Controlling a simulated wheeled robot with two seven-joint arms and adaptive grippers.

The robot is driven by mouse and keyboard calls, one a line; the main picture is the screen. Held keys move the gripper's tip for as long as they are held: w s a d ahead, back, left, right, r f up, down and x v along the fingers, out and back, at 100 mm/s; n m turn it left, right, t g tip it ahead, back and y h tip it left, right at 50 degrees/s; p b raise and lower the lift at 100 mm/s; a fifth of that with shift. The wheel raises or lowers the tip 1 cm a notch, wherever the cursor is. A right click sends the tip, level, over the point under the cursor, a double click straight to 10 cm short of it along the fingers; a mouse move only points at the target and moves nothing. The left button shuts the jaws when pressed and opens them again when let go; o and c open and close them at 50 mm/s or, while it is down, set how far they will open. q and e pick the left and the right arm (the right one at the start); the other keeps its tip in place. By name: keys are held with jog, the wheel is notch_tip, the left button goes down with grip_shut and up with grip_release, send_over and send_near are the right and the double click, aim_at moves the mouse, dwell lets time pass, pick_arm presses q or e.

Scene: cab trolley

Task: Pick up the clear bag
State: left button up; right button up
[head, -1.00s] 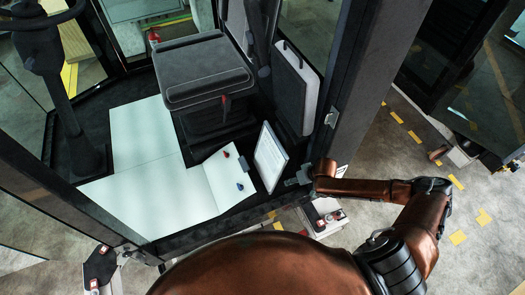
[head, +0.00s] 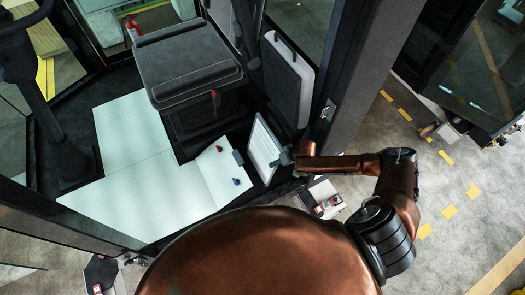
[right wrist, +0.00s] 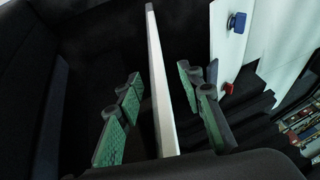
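A flat, pale rectangular item with print on its face, which I take for the clear bag (head: 263,149), stands tilted on edge in the cab, right of the seat. In the right wrist view the bag (right wrist: 165,85) shows edge-on as a thin white strip. My right gripper (head: 287,157) is at the bag's right edge in the head view. In the right wrist view its green-padded fingers (right wrist: 160,115) are open, one on each side of the bag, with gaps on both sides. My left gripper is not in view.
The black seat (head: 188,70) is left of the bag. A dark upright panel (head: 287,85) and the door post (head: 345,80) are close behind and right. White floor panels (head: 135,170) carry a red piece (head: 219,149) and a blue piece (head: 236,181).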

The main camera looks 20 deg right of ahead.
jog(key=shift+w+a+f, duration=0.2)
jog(key=shift+f, duration=0.35)
jog(key=shift+w+f, duration=0.1)
jog(key=shift+f, duration=0.35)
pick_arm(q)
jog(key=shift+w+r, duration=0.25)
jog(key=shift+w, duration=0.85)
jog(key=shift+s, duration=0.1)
pick_arm(e)
jog(key=shift+c, duration=0.5)
jog(key=c, duration=0.5)
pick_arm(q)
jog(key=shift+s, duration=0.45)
pick_arm(e)
grip_shut()
